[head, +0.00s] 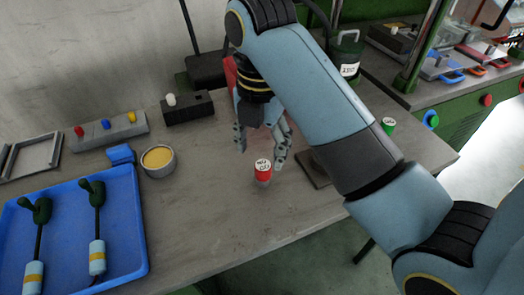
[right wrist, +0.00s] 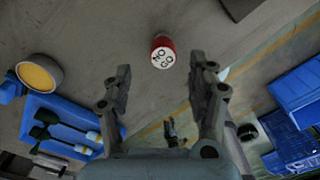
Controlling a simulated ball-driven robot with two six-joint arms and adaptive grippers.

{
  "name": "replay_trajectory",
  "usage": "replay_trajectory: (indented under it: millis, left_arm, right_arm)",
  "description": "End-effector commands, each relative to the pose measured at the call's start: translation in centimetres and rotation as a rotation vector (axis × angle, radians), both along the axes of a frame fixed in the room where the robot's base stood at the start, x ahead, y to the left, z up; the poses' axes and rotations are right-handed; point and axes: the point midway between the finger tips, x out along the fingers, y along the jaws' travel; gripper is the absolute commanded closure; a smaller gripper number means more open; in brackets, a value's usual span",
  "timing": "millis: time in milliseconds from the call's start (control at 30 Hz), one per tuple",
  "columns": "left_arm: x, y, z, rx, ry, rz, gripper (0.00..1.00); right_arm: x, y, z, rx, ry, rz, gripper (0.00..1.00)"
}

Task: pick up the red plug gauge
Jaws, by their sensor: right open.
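The red plug gauge (head: 263,171) stands upright on the grey workbench, with a white top. In the right wrist view the red plug gauge (right wrist: 162,50) shows "NO GO" on that top. My right gripper (head: 260,159) is open and empty, its fingers pointing down close to the gauge. In the right wrist view the gauge sits just beyond the tips of my right gripper (right wrist: 160,68), roughly midway between them and apart from both. My left gripper does not show.
A green-topped gauge (head: 388,126) stands to the right. The bench in front of the red gauge is clear.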

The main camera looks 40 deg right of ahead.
Motion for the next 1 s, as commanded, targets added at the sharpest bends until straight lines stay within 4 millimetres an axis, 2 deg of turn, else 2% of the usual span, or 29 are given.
replay_trajectory:
  millis: [233,333,467,700,1000]
  left_arm:
    - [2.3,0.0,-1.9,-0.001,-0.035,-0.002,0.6]
    - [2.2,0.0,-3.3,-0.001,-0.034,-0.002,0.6]
    - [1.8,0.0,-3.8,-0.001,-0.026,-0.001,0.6]
    - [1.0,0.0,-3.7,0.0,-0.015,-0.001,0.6]
    - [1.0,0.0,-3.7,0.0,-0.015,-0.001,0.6]
  right_arm:
    - [-0.1,-0.1,-2.1,0.0,0.0,0.0,0.41]
    - [-0.2,-0.2,-3.6,0.0,0.0,0.0,0.41]
    - [-0.3,-0.2,-5.1,0.0,0.001,0.0,0.41]
    - [-0.2,-0.2,-5.2,0.0,-0.001,0.0,0.41]
    - [-0.2,-0.2,-5.1,0.0,-0.001,0.0,0.8]
